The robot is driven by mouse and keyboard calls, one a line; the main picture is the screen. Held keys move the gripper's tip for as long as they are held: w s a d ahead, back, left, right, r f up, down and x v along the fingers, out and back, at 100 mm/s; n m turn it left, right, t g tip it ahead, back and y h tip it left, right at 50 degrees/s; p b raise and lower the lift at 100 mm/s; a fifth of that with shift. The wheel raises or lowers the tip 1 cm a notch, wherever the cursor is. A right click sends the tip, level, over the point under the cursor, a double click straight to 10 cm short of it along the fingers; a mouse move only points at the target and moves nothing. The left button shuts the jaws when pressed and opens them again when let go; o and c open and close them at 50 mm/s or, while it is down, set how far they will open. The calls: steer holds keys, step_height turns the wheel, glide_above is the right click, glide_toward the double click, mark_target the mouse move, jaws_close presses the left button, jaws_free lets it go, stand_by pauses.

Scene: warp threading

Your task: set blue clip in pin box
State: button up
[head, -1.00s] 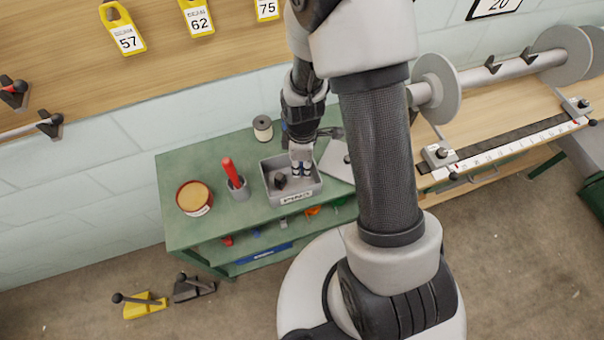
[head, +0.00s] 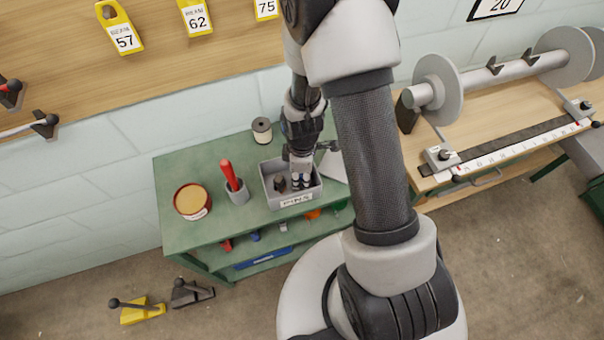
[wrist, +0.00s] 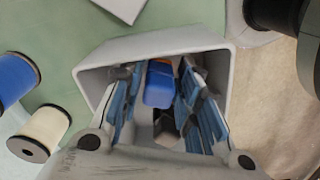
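The grey pin box (head: 296,201), labelled "PINS", stands on the green table, and its rim shows in the wrist view (wrist: 160,40). My gripper (head: 301,184) points down into the right part of the box. In the wrist view my gripper (wrist: 161,80) has its blue-padded fingers on both sides of the blue clip (wrist: 159,88), close against it. The clip is inside the box outline; whether it touches the floor is hidden. In the head view the fingers hide the clip. A dark piece (head: 280,184) sits in the left part of the box.
A red-handled tool in a grey cup (head: 237,192) and a round tin (head: 192,201) stand left of the box. A white spool (head: 262,130) stands behind it. The wall is close behind the table. A bench with a roller (head: 500,70) is at right.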

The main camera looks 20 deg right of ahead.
step_height(320, 180, up, 22)
steer(key=m+t+p, duration=0.1)
steer(key=m+p, duration=0.2)
steer(key=p, duration=0.1)
steer(key=s+r+m+t, duration=0.3)
steer(key=s+r+m, duration=0.7)
steer(key=s+r, duration=0.5)
steer(key=shift+a+r+t, duration=0.2)
steer(key=shift+r+t, duration=0.1)
steer(key=shift+r, duration=0.55)
steer(key=shift+w, duration=0.1)
steer(key=shift+d, duration=0.15)
